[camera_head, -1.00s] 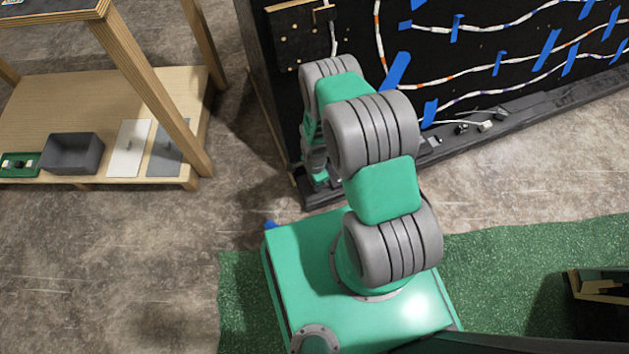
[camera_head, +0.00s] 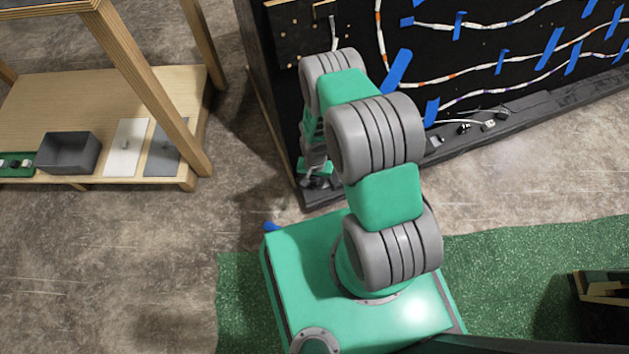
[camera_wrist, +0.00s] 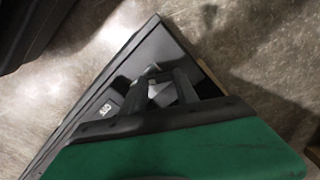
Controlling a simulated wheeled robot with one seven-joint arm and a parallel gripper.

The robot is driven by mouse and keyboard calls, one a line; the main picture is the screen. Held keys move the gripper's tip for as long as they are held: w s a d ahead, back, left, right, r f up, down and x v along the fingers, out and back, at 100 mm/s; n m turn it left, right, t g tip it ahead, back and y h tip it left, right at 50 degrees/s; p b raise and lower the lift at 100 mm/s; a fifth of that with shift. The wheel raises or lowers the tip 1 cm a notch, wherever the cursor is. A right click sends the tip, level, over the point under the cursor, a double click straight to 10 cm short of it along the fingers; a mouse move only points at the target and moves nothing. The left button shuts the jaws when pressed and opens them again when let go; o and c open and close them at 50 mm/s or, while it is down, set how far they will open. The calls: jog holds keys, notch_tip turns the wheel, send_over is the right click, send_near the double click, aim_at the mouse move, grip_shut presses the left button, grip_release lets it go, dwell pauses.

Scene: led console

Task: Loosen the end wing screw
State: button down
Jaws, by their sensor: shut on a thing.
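The end wing screw (camera_wrist: 152,70) is a small grey piece at the black corner of the console's ledge in the wrist view. My gripper (camera_wrist: 160,82) is shut on it, with one dark finger on each side. The fingers hide part of the screw, and its thread is not visible. In the head view my gripper (camera_head: 315,182) is low at the left end of the console's ledge (camera_head: 345,183). The screw is too small and hidden to make out there.
The black console board (camera_head: 480,60) stands upright with cables and blue tape. Small connectors (camera_head: 488,125) lie along its ledge. A wooden shelf (camera_head: 60,95) at left holds a grey bin (camera_head: 68,152) and plates. A white-marked label (camera_wrist: 106,108) sits beside the fingers.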

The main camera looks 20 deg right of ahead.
jog(key=n+b, duration=0.1)
jog(key=n, duration=0.5)
jog(key=shift+f, duration=0.1)
jog(key=n, duration=0.6)
jog(key=n+b, duration=0.1)
jog(key=n, duration=1.1)
dwell(0.4)
jog(key=c, duration=0.9)
grip_release()
jog(key=shift+r, duration=0.2)
